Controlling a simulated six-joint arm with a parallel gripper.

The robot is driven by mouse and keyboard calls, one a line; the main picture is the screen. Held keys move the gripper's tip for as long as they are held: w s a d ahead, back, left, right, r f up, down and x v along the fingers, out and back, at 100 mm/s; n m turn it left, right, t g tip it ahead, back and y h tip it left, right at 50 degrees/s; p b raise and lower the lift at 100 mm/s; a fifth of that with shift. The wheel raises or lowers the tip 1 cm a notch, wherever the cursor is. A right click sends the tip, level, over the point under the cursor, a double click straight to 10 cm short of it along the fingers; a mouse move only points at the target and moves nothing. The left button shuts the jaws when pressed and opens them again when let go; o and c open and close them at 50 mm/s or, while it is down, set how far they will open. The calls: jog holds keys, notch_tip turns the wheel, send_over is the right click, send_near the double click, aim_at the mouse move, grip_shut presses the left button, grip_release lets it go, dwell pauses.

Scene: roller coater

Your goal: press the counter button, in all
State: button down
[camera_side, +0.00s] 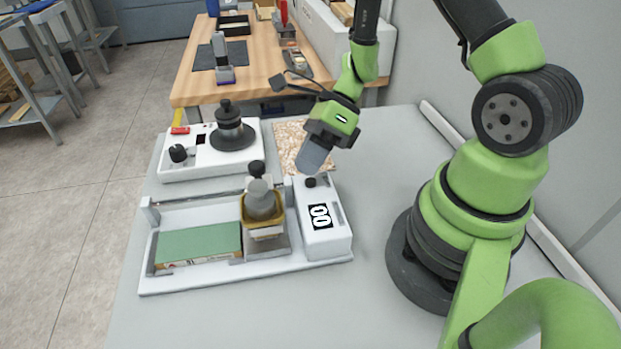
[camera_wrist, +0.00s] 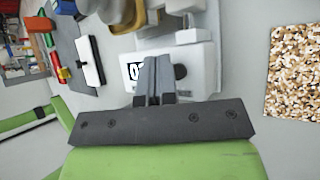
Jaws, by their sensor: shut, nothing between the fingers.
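The counter is a white box (camera_side: 325,238) at the right end of the white coater base, with a black-and-white display (camera_side: 320,217) that reads 00. Its dark round button (camera_side: 311,182) is on the top at the far end. My gripper (camera_side: 308,170) is shut and empty, with its tips just above the button in the side view. In the wrist view, my gripper (camera_wrist: 153,62) points over the white counter box (camera_wrist: 205,62), partly covering the display (camera_wrist: 133,70). A dark round knob (camera_wrist: 180,71) shows just right of the fingers. I cannot tell whether the tips touch the button.
A carriage with a yellow holder (camera_side: 262,212) stands left of the counter, beside a green-topped block (camera_side: 199,243). A white device with a black knob (camera_side: 232,135) stands behind. A speckled board (camera_side: 290,140) lies behind the counter. The grey table's front is clear.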

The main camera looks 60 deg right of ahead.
aim_at(309, 179)
jog(key=shift+r, duration=0.2)
jog(key=shift+r, duration=2.5)
jog(key=shift+r, duration=0.2)
jog(key=s+r+n+t+h, duration=0.3)
jog(key=s+r+n, duration=0.2)
jog(key=r+n, duration=0.3)
jog(key=s+a+r+n+t+h, duration=0.1)
jog(key=s+r+n+h, duration=0.3)
jog(key=r+n, duration=0.5)
jog(key=n+t, duration=0.1)
jog(key=n, duration=0.6)
jog(key=shift+s+a+n+t, duration=0.2)
jog(key=shift+s+n+t, duration=0.2)
